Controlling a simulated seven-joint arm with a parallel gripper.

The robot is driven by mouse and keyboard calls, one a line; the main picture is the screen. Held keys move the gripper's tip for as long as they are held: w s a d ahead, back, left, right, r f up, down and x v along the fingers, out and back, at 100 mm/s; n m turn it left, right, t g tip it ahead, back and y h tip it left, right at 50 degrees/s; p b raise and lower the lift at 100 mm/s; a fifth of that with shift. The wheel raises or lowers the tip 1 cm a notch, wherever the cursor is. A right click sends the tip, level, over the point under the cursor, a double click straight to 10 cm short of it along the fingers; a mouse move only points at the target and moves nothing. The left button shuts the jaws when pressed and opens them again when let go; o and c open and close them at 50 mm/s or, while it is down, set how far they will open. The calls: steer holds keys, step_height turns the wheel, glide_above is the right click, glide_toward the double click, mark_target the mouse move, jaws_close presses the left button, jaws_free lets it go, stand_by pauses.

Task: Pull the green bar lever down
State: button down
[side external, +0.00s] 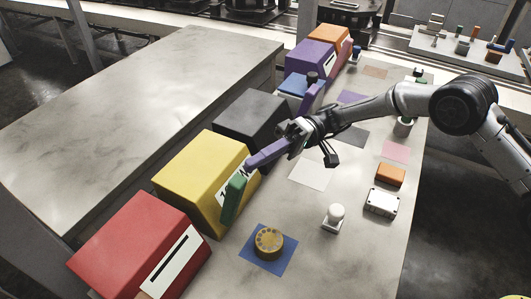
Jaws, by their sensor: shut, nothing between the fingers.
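The green bar lever (234,199) is at the front right face of the yellow box (199,170), over part of its white slot plate. It stands nearly upright in the picture. My gripper (288,136) is shut and above and to the right of the green lever, beside the black box (250,115). A purple bar (266,155) runs from my gripper down to the left, its end close to the top of the green lever. I cannot tell whether the bar touches either one. My fingertips are too small to make out clearly.
A red box (125,240) stands at lower left. Blue (292,83), purple (311,55) and orange (330,38) boxes stand behind. A gold dial (268,241), white knob (335,215), white box (382,203) and orange block (390,174) stand on the bench to the right.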

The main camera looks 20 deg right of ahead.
steer(key=x, duration=0.5)
steer(key=shift+s+a, duration=0.15)
steer(key=shift+a, duration=0.1)
steer(key=shift+s+d, duration=0.1)
steer(key=shift+s+d+f, duration=1.7)
steer(key=shift+f, duration=0.15)
steer(key=shift+s+d+f, duration=1.7)
steer(key=shift+f, duration=0.1)
